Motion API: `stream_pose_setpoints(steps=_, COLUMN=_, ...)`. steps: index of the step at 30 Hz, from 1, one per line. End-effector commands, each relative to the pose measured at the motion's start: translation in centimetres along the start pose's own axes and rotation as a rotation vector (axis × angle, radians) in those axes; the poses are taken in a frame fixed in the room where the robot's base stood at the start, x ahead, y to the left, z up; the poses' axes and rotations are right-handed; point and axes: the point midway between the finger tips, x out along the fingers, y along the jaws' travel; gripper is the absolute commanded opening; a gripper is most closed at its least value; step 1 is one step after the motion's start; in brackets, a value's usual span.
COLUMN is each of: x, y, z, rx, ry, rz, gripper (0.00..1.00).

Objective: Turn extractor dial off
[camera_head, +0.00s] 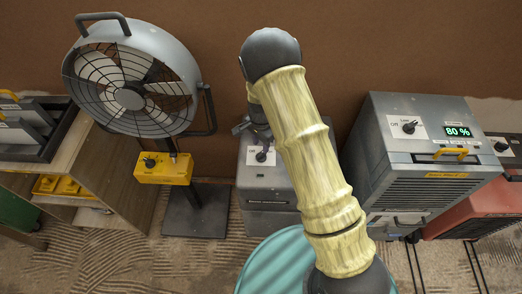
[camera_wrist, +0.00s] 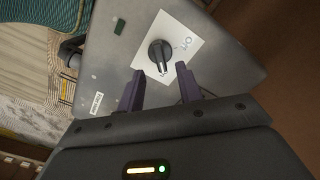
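A black dial (camera_wrist: 160,52) sits on a white label marked "Off" on top of a grey metal box (camera_wrist: 110,55). In the wrist view the dial's grip points down toward my fingers, and the "Off" print lies to its right. In the head view the dial (camera_head: 261,156) shows on the middle grey box (camera_head: 268,188), just left of my arm. My gripper (camera_wrist: 160,69) is open and empty, its two dark fingers spread just short of the dial, one to each side. In the head view my gripper is mostly hidden behind my arm.
A grey fan (camera_head: 130,85) with a yellow control box (camera_head: 163,169) stands to the left. A grey unit (camera_head: 425,150) reading 80% with its own dial stands to the right, beside a red machine (camera_head: 485,208). A teal round thing (camera_head: 270,265) is below my arm.

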Motion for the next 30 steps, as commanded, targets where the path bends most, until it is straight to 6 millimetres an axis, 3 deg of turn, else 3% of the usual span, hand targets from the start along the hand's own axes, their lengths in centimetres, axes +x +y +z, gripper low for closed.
stream_pose_setpoints(steps=9, x=4.7, y=0.0, z=0.0, rx=-0.001, ry=-0.001, rz=0.002, gripper=0.35)
stream_pose_setpoints(steps=20, x=5.4, y=-0.1, z=0.0, rx=-0.001, ry=0.001, rz=-0.001, gripper=0.35)
stream_pose_setpoints(steps=26, x=5.4, y=0.0, z=0.0, rx=0.0, ry=0.0, rz=-0.001, gripper=0.0)
stream_pose_setpoints(steps=30, x=5.4, y=0.0, z=0.0, rx=-0.001, ry=0.0, rz=-0.001, gripper=0.0)
